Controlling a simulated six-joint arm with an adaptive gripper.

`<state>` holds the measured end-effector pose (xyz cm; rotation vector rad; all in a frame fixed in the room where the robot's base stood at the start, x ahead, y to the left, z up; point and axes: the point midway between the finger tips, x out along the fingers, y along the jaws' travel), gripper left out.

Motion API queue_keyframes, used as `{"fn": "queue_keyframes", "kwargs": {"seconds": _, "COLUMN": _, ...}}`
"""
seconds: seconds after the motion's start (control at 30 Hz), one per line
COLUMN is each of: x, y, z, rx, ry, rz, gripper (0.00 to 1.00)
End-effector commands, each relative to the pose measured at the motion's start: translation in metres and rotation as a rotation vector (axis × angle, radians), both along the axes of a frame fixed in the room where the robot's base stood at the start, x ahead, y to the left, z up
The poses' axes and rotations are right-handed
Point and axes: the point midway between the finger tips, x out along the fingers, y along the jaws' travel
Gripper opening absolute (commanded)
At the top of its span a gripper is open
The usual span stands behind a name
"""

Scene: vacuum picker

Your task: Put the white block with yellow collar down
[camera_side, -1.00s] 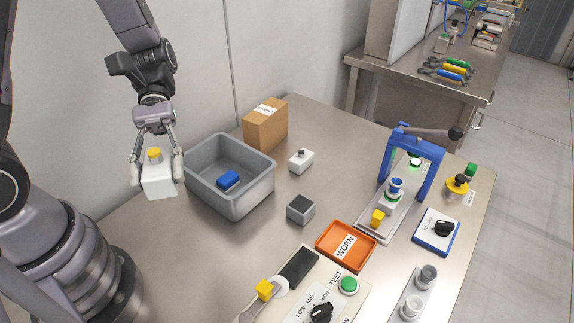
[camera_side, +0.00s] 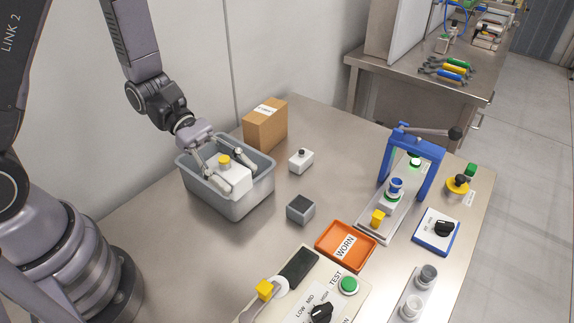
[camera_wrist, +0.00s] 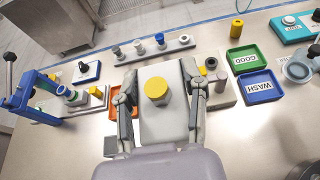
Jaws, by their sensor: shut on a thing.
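The white block with yellow collar (camera_side: 231,177) is held between the fingers of my gripper (camera_side: 229,168). In the side view it is over the grey bin (camera_side: 258,196), partly inside its outline. I cannot tell whether it touches the bin's floor. In the wrist view the block (camera_wrist: 163,120) sits between both fingers of my gripper (camera_wrist: 162,105), with its yellow top facing the camera. The blue block seen earlier in the bin is hidden behind the held block and gripper.
A cardboard box (camera_side: 264,127) stands behind the bin. A small white block with a dark knob (camera_side: 300,161) and a grey block with a dark top (camera_side: 300,209) stand to its right. An orange WORN tray (camera_side: 346,246) and a blue-framed press (camera_side: 432,180) are farther right.

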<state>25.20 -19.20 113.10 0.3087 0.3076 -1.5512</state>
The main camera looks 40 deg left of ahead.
Motion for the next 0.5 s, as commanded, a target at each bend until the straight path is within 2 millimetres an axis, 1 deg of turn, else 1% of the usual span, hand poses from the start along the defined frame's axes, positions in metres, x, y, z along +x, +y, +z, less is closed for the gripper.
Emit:
{"fn": "queue_keyframes", "kwargs": {"seconds": 0.03, "x": -0.001, "y": 0.0, "z": -0.017, "rx": 0.001, "ry": 0.016, "rz": 0.001, "gripper": 0.04}}
{"fn": "queue_keyframes", "kwargs": {"seconds": 0.07, "x": -0.002, "y": 0.0, "z": -0.025, "rx": 0.001, "ry": 0.015, "rz": 0.001, "gripper": 0.04}}
{"fn": "queue_keyframes", "kwargs": {"seconds": 0.1, "x": -0.002, "y": 0.0, "z": -0.04, "rx": 0.001, "ry": 0.018, "rz": 0.003, "gripper": 0.04}}
{"fn": "queue_keyframes", "kwargs": {"seconds": 0.3, "x": -0.003, "y": 0.0, "z": -0.103, "rx": 0.001, "ry": 0.012, "rz": 0.003, "gripper": 0.04}}
{"fn": "queue_keyframes", "kwargs": {"seconds": 0.4, "x": -0.003, "y": 0.0, "z": -0.127, "rx": 0.001, "ry": 0.008, "rz": 0.002, "gripper": 0.04}}
{"fn": "queue_keyframes", "kwargs": {"seconds": 0.5, "x": -0.002, "y": 0.0, "z": -0.143, "rx": 0.0, "ry": 0.005, "rz": 0.002, "gripper": 0.04}}
